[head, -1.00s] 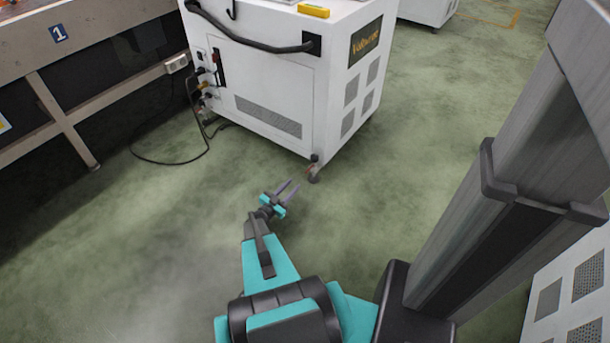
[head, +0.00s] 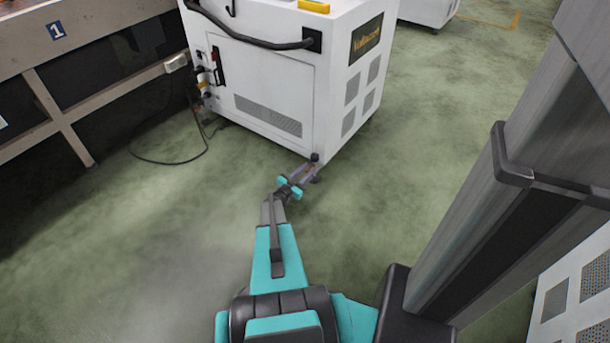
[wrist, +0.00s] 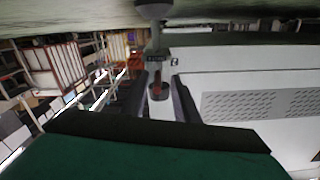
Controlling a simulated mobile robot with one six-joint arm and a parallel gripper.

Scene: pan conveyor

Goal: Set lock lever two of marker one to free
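Marker one is the white cabinet (head: 265,80) with a black front handle. In the head view its near bottom corner has a dark knob (head: 315,157) above a caster. My gripper (head: 304,171) reaches this corner from below, its fingers apart. The wrist view is upside down and shows the caster (wrist: 153,9) at the top and a small "2" label (wrist: 175,62). Lock lever two (wrist: 157,87), reddish with a dark end, shows between the two fingers of my gripper (wrist: 160,82). I cannot tell whether either finger touches it. The lever's setting is not readable.
A table marked "1" (head: 57,30) stands at the left, with a black cable (head: 165,161) on the floor beside the cabinet. A yellow object (head: 314,6) lies on the cabinet top. Another white cabinet (head: 575,290) is at the lower right. The green floor (head: 440,130) right of the cabinet is clear.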

